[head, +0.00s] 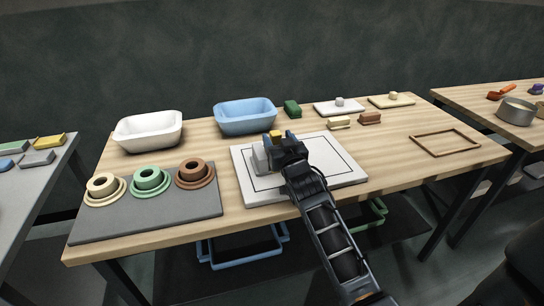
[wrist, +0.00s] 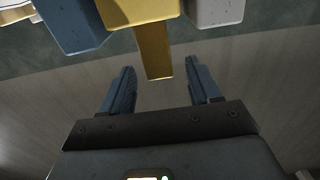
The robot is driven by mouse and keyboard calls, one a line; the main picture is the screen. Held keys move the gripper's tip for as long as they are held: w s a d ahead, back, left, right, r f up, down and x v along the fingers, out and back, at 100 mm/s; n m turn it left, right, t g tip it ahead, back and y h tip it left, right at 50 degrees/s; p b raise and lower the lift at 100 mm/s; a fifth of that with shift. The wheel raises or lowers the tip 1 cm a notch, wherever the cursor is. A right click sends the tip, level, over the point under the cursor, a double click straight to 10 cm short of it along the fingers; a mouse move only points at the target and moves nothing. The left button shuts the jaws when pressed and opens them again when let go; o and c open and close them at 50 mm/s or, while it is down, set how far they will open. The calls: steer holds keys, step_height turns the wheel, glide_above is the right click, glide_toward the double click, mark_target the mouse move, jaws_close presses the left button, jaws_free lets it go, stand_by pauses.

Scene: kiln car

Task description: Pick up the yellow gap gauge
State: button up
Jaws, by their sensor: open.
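The yellow gap gauge (wrist: 153,45) shows at the top of the wrist view as a wide yellow part with a narrower tongue. A blue block (wrist: 70,24) is to its left and a pale grey block (wrist: 214,12) to its right. My gripper (wrist: 160,82) is open and empty; the tongue's end is close to the gap between its blue fingertips. In the head view my gripper (head: 281,138) is over the white board and hides much of the blocks. A bit of yellow (head: 275,133) shows beside it, and a pale grey block (head: 260,159) stands left of it.
The white board (head: 340,176) has a black outline. White (head: 148,145) and blue (head: 246,128) bins stand behind. A grey mat (head: 150,216) with ring-shaped pieces lies left. An empty wooden frame (head: 444,153) lies right, with free tabletop around it.

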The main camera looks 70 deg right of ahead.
mark_target(274, 131)
steer(key=x, duration=0.4)
steer(key=shift+w+d+r+p, duration=0.15)
steer(key=shift+w+d+p, duration=0.1)
steer(key=shift+d+p, duration=0.1)
steer(key=shift+a, duration=0.1)
steer(key=shift+c, duration=0.3)
jaws_close()
